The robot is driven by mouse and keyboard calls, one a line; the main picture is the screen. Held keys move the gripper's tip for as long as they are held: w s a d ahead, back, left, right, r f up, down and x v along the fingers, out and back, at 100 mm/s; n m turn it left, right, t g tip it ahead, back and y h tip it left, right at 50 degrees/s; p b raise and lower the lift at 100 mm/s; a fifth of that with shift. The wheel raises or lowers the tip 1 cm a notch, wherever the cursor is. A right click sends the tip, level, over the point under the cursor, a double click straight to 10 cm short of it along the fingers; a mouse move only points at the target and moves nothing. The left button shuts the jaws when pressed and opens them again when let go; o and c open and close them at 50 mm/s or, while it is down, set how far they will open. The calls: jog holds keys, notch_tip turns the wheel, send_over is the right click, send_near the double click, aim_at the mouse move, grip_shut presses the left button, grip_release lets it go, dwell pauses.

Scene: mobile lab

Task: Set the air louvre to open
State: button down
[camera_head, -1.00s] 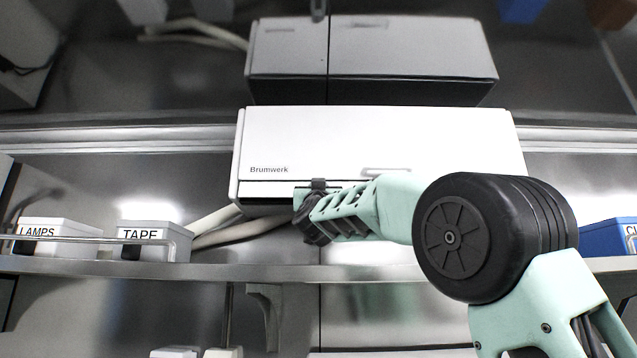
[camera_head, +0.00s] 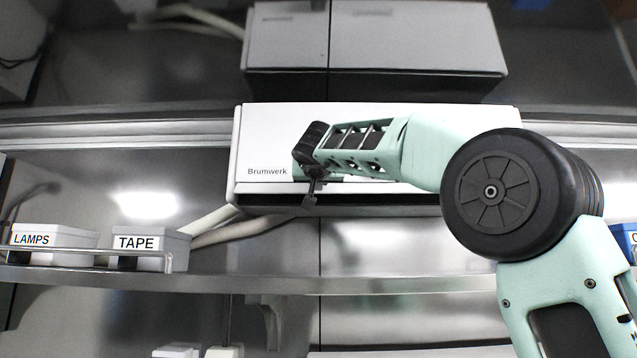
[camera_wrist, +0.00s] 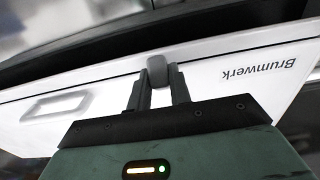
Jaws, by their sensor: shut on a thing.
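The white air unit marked Brumwerk (camera_head: 262,135) hangs on the wall above the shelf. Its louvre (camera_head: 400,188) is the narrow strip along the lower front edge, partly hidden behind my arm; the wrist view shows it as a white strip (camera_wrist: 95,76). How far the louvre is tilted is hard to tell. My gripper (camera_head: 313,187) is at the lower left part of the unit, pointing down. In the wrist view my gripper (camera_wrist: 158,82) has both fingers shut on a small rounded grey tab (camera_wrist: 157,68) at the louvre's edge.
A shelf with a rail (camera_head: 190,275) runs below the unit, carrying boxes marked LAMPS (camera_head: 65,240) and TAPE (camera_head: 150,243). Pale hoses (camera_head: 235,232) leave the unit's lower left. A blue box (camera_head: 627,238) is at the right. The space directly under the unit is clear.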

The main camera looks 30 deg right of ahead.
jog(key=shift+d+r+g+y, duration=0.1)
jog(key=shift+r+g+y, duration=0.4)
jog(key=shift+r+g, duration=0.1)
jog(key=shift+r+g+y, duration=0.4)
jog(key=shift+g, duration=0.3)
dwell(0.4)
jog(key=c, duration=1.3)
grip_release()
jog(key=shift+w+f, duration=0.1)
jog(key=shift+s+a, duration=0.3)
jog(key=shift+s, duration=0.1)
jog(key=b+v, duration=0.1)
jog(key=v, duration=1.5)
jog(key=shift+s+r, duration=0.2)
jog(key=shift+r, duration=0.05)
jog(key=shift+w+f, duration=0.1)
